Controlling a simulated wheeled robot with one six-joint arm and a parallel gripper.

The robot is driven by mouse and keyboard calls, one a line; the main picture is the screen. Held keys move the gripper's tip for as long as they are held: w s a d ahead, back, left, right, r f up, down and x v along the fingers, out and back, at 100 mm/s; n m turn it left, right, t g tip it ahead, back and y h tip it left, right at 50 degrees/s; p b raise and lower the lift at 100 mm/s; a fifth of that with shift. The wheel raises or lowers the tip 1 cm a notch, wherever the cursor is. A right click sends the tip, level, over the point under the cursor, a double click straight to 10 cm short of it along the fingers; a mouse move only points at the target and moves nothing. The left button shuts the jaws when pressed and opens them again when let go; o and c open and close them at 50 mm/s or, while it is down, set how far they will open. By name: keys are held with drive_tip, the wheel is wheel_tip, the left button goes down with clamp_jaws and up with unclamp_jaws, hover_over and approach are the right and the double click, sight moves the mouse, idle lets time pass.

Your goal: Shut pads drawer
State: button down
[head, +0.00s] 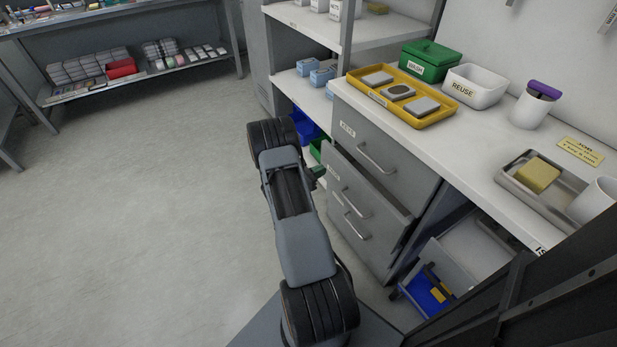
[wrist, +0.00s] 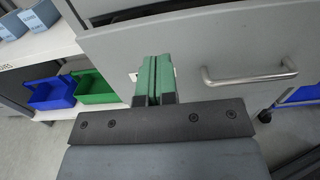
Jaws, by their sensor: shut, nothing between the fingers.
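A grey drawer front (head: 378,212) in the cabinet under the counter stands out a little from the cabinet face, below the top drawer (head: 385,165). In the wrist view the same front (wrist: 215,45) fills much of the picture, with a bar handle (wrist: 250,76) to the right and a dark gap above its top edge. My gripper (wrist: 152,82) is shut and empty, its green fingertips pointing at the left part of this front. They partly cover a small white label, which I cannot read. Whether they touch the front I cannot tell. In the head view my gripper (head: 318,172) is mostly hidden by my arm.
A yellow tray (head: 433,121) with grey pads, a green box (head: 431,61) and a white REUSE bin (head: 476,86) stand on the counter. Blue (wrist: 50,93) and green (wrist: 93,88) bins sit on a shelf left of the cabinet. The floor at left is clear.

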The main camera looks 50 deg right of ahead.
sight(339, 162)
drive_tip(key=shift+b+x, duration=0.45)
drive_tip(key=shift+x, duration=2.7)
